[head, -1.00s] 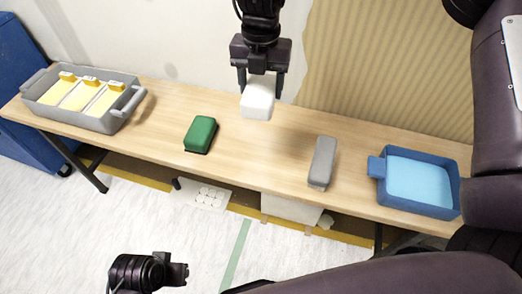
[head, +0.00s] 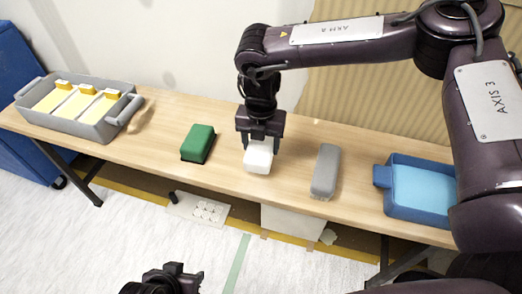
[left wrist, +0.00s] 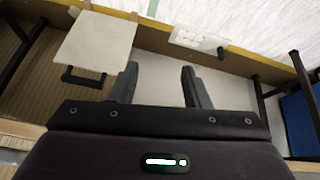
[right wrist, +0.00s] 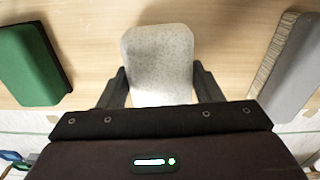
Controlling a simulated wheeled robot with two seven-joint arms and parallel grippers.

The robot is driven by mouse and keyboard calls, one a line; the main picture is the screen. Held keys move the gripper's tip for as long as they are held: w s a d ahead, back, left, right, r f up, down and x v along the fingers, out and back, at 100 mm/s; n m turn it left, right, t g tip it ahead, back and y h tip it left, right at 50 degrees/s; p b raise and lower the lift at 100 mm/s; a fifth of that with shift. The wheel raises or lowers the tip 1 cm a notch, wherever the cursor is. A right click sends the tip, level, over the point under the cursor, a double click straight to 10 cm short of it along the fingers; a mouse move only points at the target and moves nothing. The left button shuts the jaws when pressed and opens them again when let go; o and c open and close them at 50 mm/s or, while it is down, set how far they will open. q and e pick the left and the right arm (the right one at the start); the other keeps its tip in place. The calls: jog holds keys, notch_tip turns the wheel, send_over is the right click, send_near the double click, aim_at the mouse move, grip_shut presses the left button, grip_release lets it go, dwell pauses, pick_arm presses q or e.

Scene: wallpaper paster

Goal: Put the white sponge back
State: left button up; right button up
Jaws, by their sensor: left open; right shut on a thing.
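The white sponge (head: 258,156) is between the fingers of my right gripper (head: 260,145), which is shut on it. It is at the table between the green block and the grey block; whether it touches the tabletop I cannot tell. In the right wrist view the sponge (right wrist: 158,62) sits between the two fingers (right wrist: 158,88), its pale speckled face showing. My left gripper is open and empty; in the left wrist view its fingers (left wrist: 158,85) point toward the floor area under the table. In the head view only part of the left arm shows at the bottom.
The wooden table (head: 110,152) holds a green block (head: 198,143) to the left and a grey block (head: 325,170) to the right. A grey tray (head: 103,128) with yellow-topped pieces stands at the far left. A blue tray (head: 382,176) with a light blue inside stands at the right.

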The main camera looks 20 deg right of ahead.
notch_tip(320, 180, down, 2)
jog(key=shift+f+p, duration=0.25)
jog(key=shift+p, duration=0.1)
jog(key=shift+f, duration=0.1)
jog(key=o, duration=1)
